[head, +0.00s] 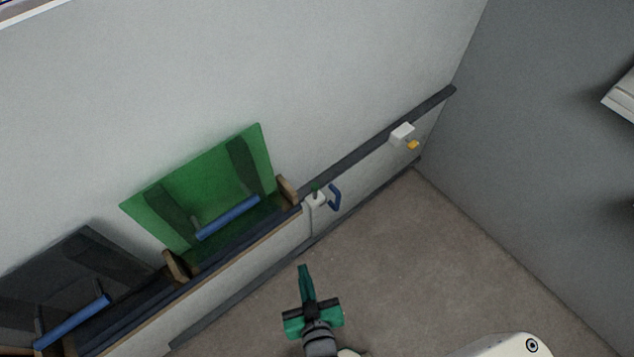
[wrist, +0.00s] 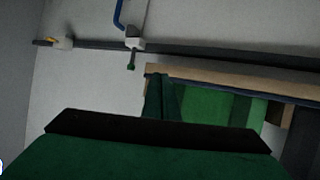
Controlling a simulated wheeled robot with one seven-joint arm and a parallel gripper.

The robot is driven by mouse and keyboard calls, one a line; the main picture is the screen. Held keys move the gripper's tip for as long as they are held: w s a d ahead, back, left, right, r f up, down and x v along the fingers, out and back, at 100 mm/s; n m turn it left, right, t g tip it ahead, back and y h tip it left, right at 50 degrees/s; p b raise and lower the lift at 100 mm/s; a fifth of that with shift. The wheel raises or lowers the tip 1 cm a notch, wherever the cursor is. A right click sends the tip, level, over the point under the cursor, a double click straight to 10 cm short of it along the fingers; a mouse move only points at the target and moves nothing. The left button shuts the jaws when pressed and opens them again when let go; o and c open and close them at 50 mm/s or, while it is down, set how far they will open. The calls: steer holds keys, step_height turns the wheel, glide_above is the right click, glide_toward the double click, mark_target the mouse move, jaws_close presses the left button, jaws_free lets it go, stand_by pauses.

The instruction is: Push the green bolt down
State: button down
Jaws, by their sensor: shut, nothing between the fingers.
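The green bolt (head: 316,189) is a small dark green knob on a white block (head: 316,199) at the right end of the low bench front. In the wrist view the bolt (wrist: 131,66) shows as a short stem and knob on the white block (wrist: 134,44), which looks upside down there. My gripper (head: 304,268) has green fingers, shut and empty, over the floor below the block in the head view. In the wrist view its fingers (wrist: 161,98) point towards the bench, apart from the bolt.
A blue handle (head: 334,197) sits just right of the block. A green panel (head: 205,185) with a blue bar (head: 228,218) stands left of it. A white block with a yellow knob (head: 412,145) is farther right on the dark rail (head: 375,146). The floor (head: 420,260) is clear.

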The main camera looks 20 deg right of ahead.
steer(key=w+d+n+g+y, duration=0.1)
steer(key=w+d+g, duration=0.1)
steer(key=w+d, duration=0.35)
steer(key=w+d+g, duration=0.1)
steer(key=w+d, duration=0.1)
steer(key=w, duration=0.7)
steer(key=w+d+r+n+g+y, duration=0.1)
steer(key=w+d+r, duration=0.1)
steer(key=r, duration=0.3)
steer(key=w+d+r+n+g+y, duration=0.1)
steer(key=w+d+r+n, duration=0.1)
steer(key=d+r, duration=0.2)
step_height(320, 180, up, 2)
steer(key=shift+w+r+n+g+y, duration=0.2)
steer(key=shift+w+n+g+y, duration=0.1)
steer(key=shift+w+g, duration=0.1)
steer(key=shift+f, duration=0.1)
glide_above(315, 193)
step_height(315, 193, down, 7)
steer(key=shift+s+d+f, duration=0.15)
steer(key=shift+s+f, duration=0.05)
steer(key=shift+f, duration=1)
steer(key=shift+s+d+f, duration=0.1)
steer(key=shift+s+f, duration=0.1)
steer(key=shift+f, duration=0.95)
